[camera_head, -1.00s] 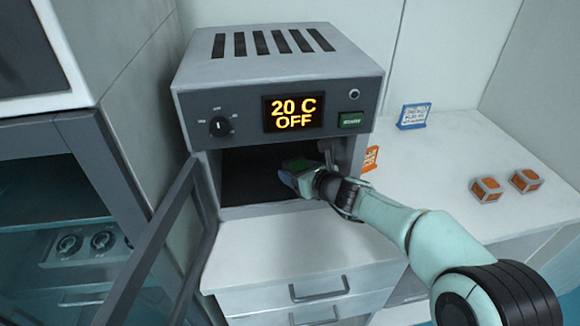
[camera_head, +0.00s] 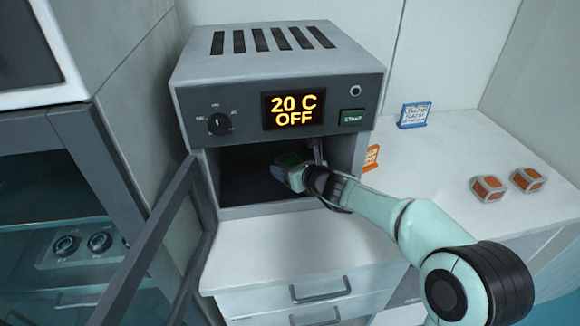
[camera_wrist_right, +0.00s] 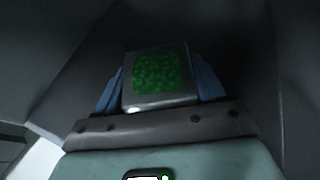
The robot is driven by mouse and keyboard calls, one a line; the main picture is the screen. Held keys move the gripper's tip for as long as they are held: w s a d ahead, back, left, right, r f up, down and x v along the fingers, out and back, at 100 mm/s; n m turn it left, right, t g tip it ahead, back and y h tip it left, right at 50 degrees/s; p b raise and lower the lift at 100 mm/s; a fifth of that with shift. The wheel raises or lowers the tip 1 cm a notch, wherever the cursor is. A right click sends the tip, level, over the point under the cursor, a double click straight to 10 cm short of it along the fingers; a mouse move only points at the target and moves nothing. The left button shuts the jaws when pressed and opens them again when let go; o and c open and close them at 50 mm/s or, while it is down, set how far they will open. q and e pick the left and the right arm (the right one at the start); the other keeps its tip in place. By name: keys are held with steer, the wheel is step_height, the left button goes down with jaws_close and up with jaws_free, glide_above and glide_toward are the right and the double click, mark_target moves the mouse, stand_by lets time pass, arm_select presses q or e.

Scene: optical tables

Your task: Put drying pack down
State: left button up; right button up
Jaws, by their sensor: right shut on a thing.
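The drying pack (camera_wrist_right: 158,76) is a small block with a silvery frame and a green beaded face. In the right wrist view it sits between the two blue fingers of my right gripper (camera_wrist_right: 158,90), which is shut on it. In the head view the right gripper (camera_head: 286,172) is inside the open oven chamber, with the green top of the pack (camera_head: 289,160) faintly visible. Whether the pack touches the chamber floor cannot be told. My left gripper is not in view.
The grey oven (camera_head: 270,68) reads 20 C OFF. Its glass door (camera_head: 150,255) hangs open at the left. An orange sign (camera_head: 371,157) is beside the oven.

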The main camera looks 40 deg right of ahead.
steer(key=o, duration=1.2)
steer(key=shift+o, duration=0.2)
steer(key=shift+r, duration=0.15)
steer(key=p+v, duration=0.1)
steer(key=v, duration=0.3)
steer(key=shift+s+r+p, duration=0.15)
steer(key=shift+r+p, duration=0.1)
steer(key=shift+p, duration=0.05)
steer(key=s, duration=0.4)
steer(key=s+a, duration=0.1)
steer(key=s, duration=0.6)
steer(key=shift+s+a, duration=0.2)
steer(key=shift+s, duration=0.55)
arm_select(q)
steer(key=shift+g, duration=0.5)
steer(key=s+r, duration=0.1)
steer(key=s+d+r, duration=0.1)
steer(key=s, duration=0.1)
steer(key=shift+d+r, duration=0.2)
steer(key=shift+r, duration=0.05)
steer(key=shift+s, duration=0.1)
arm_select(e)
steer(key=shift+f, duration=0.1)
